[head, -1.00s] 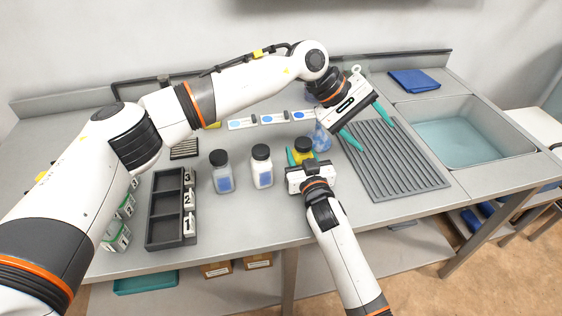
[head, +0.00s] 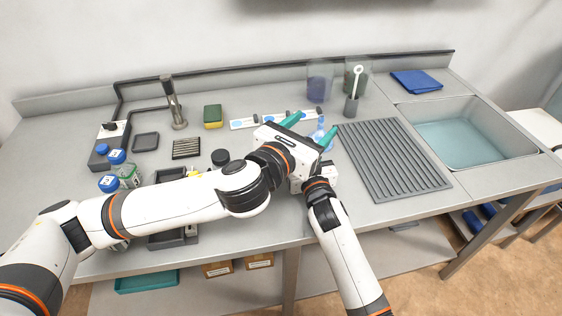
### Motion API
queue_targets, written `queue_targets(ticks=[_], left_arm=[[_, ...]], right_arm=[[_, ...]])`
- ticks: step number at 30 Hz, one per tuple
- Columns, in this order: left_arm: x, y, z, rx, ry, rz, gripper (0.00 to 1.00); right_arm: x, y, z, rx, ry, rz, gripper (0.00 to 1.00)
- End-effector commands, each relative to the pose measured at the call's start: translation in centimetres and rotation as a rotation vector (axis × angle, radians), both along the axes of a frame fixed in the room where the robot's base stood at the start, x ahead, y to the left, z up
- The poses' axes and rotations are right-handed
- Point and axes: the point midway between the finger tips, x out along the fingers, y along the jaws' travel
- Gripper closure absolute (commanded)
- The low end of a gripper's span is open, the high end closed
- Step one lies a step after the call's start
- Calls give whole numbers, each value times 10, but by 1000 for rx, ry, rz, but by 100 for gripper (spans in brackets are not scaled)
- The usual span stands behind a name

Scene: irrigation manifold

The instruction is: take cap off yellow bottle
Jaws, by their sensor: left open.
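My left gripper (head: 309,126) is open, with its teal fingers spread, over the middle of the counter in front of the label strip. I see nothing between its fingers. My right gripper (head: 328,170) is just below it, largely covered by the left gripper and wrist, and its fingers are hidden. The yellow bottle and its black cap are hidden behind my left gripper and wrist. Whether the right fingers touch the bottle cannot be seen now.
A black-capped bottle (head: 220,157) shows above my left forearm. A grey ribbed drainer (head: 388,158) and a sink (head: 460,142) lie to the right. A brush (head: 357,82) stands behind. Blue-topped bottles (head: 117,157) stand at left. The back left has a yellow sponge (head: 213,110).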

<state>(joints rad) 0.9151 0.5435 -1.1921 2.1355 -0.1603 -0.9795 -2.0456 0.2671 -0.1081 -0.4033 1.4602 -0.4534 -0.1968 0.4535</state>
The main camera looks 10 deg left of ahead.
Motion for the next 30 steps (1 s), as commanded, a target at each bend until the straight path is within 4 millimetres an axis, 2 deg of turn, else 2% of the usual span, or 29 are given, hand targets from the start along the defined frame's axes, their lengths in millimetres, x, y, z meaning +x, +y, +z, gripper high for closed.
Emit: queue_targets(ticks=[1,4,7,11,17,24,30], left_arm=[[-9,11,-13,7,68,37,37],[-23,30,-34,30,181,104,37],[-35,42,-47,51,255,146,37],[-40,49,-56,65,298,169,37],[-20,42,-66,67,303,175,37],[21,28,-84,67,302,175,37],[48,17,-95,67,300,172,37]], right_arm=[[0,0,-1,-1,3,0,98],[0,0,-1,-1,3,0,98],[0,0,-1,-1,3,0,98],[0,0,-1,-1,3,0,98],[0,0,-1,-1,2,0,98],[0,0,-1,-1,2,0,98],[0,0,-1,-1,2,0,98]])
